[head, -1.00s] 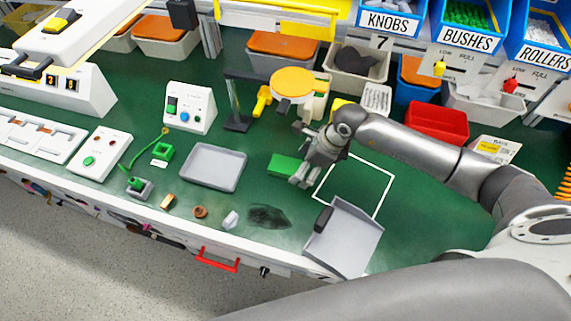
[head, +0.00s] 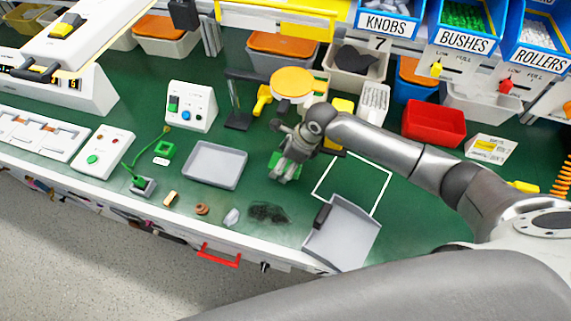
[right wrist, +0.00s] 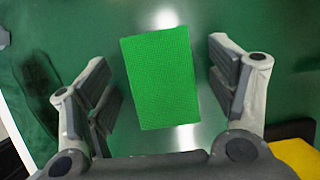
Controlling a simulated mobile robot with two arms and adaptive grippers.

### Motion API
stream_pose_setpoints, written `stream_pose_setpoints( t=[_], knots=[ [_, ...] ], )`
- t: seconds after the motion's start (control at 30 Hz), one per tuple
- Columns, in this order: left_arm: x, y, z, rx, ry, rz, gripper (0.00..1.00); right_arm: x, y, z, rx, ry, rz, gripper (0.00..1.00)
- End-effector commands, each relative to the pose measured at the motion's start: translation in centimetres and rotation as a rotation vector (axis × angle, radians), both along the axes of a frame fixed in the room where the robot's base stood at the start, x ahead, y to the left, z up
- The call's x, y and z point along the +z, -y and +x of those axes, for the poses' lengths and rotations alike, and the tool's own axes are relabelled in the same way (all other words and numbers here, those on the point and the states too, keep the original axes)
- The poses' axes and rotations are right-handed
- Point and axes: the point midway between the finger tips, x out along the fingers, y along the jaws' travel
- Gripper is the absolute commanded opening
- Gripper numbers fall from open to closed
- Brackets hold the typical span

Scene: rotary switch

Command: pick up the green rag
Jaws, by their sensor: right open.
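The green rag (head: 273,159) lies on the dark green bench, right of the grey tray, partly hidden by my right gripper (head: 286,174) in the head view. In the right wrist view the rag (right wrist: 160,78) is a bright green, flat, textured rectangle, slightly tilted. The right gripper (right wrist: 162,88) is open there, one finger on each side of the rag with gaps between. It holds nothing. I cannot tell the exact height of the fingers above the bench. My left gripper is not in view.
The grey tray (head: 215,165) is left of the rag. A dark smudge (head: 268,212) lies in front of it, and a grey dustpan-like tray (head: 350,235) to the front right. A yellow-orange round-topped fixture (head: 293,82) and a black post (head: 235,105) stand behind.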

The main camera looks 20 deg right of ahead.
Motion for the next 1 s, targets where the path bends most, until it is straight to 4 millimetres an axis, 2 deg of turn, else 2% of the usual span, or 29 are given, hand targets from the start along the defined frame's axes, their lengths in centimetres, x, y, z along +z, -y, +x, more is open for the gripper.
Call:
stream_pose_setpoints(
  t=[0.73,1.0],
  knots=[
    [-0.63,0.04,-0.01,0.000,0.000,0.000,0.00,-0.45,0.02,0.00,0.000,0.000,0.000,0.79],
    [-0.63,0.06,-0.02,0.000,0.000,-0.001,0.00,-0.49,0.03,-0.02,0.000,0.000,0.000,0.44]
  ],
)
